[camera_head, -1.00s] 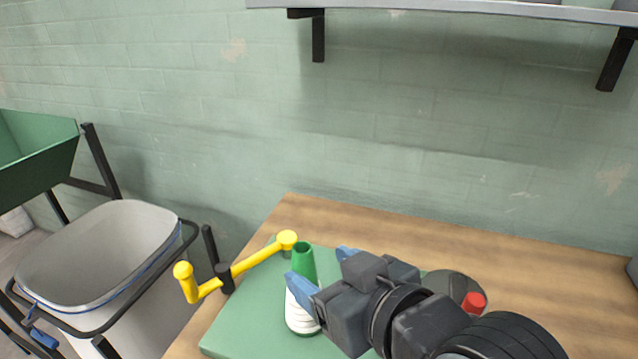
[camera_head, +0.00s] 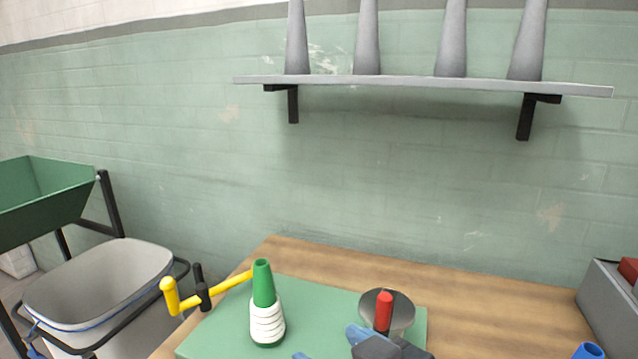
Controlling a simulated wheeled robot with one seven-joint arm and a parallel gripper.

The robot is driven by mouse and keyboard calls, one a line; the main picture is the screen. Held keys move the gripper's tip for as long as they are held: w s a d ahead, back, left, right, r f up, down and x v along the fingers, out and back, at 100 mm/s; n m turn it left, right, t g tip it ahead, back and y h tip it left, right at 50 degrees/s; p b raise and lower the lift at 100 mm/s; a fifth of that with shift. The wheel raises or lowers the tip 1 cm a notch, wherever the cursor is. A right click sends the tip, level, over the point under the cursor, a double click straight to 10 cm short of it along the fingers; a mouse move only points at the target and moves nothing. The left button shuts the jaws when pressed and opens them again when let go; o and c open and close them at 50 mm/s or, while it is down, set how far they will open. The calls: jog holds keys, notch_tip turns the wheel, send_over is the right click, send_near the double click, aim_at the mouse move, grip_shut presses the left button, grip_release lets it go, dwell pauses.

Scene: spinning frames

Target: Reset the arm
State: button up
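My gripper (camera_head: 330,344) is at the bottom edge of the head view, partly cut off. Its two blue fingertips are spread apart with nothing seen between them. It is in front and to the right of a green-topped cone wound with white (camera_head: 266,322), and apart from it. The cone stands upright on a green board (camera_head: 215,335). A red peg (camera_head: 384,311) on a round grey disc stands behind my gripper. A yellow crank handle (camera_head: 222,288) is left of the cone.
The wooden table (camera_head: 480,293) has free room at the back. A grey shelf (camera_head: 420,85) with several grey cones hangs on the wall. A grey bin (camera_head: 95,280) and a green hopper (camera_head: 45,200) stand left. A grey box (camera_head: 610,315) and blue cup (camera_head: 588,351) are right.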

jog(key=s+d+f+m+h, duration=0.1)
jog(key=s+d+f, duration=0.2)
jog(key=s+d, duration=0.1)
jog(key=s+d+f+m+t+h, duration=0.1)
jog(key=s+d+f, duration=0.3)
jog(key=d, duration=0.1)
jog(key=s+d+f+m+t+h, duration=0.1)
jog(key=s+d+f+h, duration=0.1)
jog(key=s+d+f, duration=0.2)
jog(key=shift+s+d+f+m, duration=0.15)
jog(key=shift+s+d+m, duration=0.15)
jog(key=shift+s+d, duration=0.3)
jog(key=s+d+r+m+h, duration=0.1)
jog(key=s+d, duration=0.1)
jog(key=s, duration=0.7)
jog(key=s+d+r+m+t+h, duration=0.1)
jog(key=s+d+r+h, duration=0.1)
jog(key=s, duration=0.7)
jog(key=shift+s+d+m, duration=0.4)
jog(key=shift+d, duration=0.1)
jog(key=shift+f, duration=0.1)
jog(key=shift+c, duration=0.4)
